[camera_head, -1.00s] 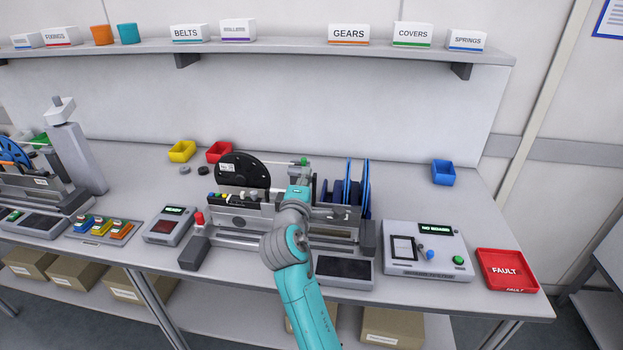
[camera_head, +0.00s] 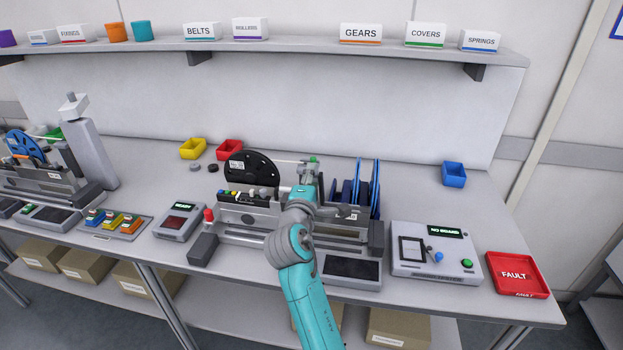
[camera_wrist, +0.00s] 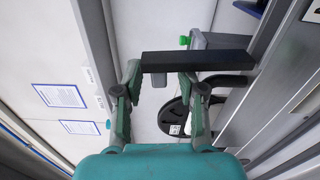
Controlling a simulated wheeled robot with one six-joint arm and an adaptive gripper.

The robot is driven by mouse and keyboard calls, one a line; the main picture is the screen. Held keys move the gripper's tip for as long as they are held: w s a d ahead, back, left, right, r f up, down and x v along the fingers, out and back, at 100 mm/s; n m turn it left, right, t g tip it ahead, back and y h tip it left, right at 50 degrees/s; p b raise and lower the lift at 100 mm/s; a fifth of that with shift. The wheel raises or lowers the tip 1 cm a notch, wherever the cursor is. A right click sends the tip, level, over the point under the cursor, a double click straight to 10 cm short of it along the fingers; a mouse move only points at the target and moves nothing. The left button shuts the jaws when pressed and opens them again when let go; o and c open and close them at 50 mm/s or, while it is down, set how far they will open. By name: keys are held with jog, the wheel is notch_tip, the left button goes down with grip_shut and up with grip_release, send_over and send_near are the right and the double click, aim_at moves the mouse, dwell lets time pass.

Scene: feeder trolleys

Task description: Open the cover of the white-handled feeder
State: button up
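The feeder machine (camera_head: 240,213) stands on the bench behind my arm, with a row of small coloured and pale knobs on its left half. One pale, whitish knob (camera_head: 252,192) is in that row; I cannot tell surely that it is the white handle. My gripper (camera_wrist: 160,80) is open in the wrist view, its fingers apart. A dark bar (camera_wrist: 215,60) lies across just beyond the fingertips, and a small grey block (camera_wrist: 159,79) shows between them. I cannot tell whether they touch. In the head view my arm hides the gripper and part of the machine.
A black reel (camera_head: 250,168) and blue reels (camera_head: 370,185) rise from the machine. A control box (camera_head: 420,268) and a red FAULT tray (camera_head: 515,290) are to the right. A grey box with a red screen (camera_head: 180,221) is to the left. A shelf (camera_head: 300,47) runs above.

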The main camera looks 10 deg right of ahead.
jog(key=v, duration=1.2)
dwell(0.4)
jog(key=s+d+f+m+g+y, duration=0.1)
jog(key=s+d+f+m+y, duration=0.2)
jog(key=s+f, duration=0.85)
jog(key=s+d+f+g+y, duration=0.1)
jog(key=s+d+f+y, duration=0.2)
jog(key=s+d+f, duration=0.55)
jog(key=s+d+r+m, duration=0.1)
jog(key=s+m, duration=1.1)
jog(key=s, duration=1.9)
jog(key=shift+d, duration=0.65)
